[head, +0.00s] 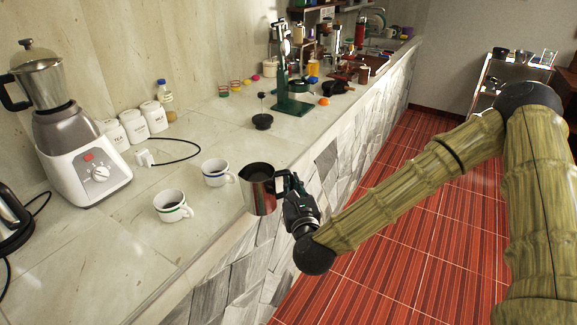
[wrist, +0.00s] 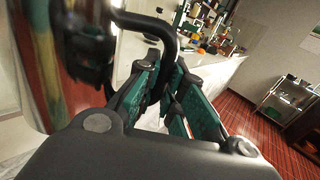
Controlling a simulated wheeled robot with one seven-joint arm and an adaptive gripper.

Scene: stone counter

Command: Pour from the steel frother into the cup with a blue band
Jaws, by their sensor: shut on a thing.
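The steel frother (head: 259,193) is a shiny pitcher with a dark handle, near the counter's front edge in the head view. It looks about upright, and its dark opening shows from above. My gripper (head: 288,188) is shut on its handle from the right. In the wrist view, the gripper (wrist: 163,88) has green-lined fingers around the black handle (wrist: 150,22), with the frother's body (wrist: 35,60) at the left. The cup with a blue band (head: 214,174) stands upright on the counter, just left of the frother and apart from it. Its inside looks dark.
A green-banded cup (head: 171,209) with dark contents stands in front and left of the blue-banded one. A blender (head: 88,170), white canisters (head: 134,127) and a plug with cord (head: 146,158) stand behind. A green press stand (head: 287,80) is farther along the counter (head: 100,270).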

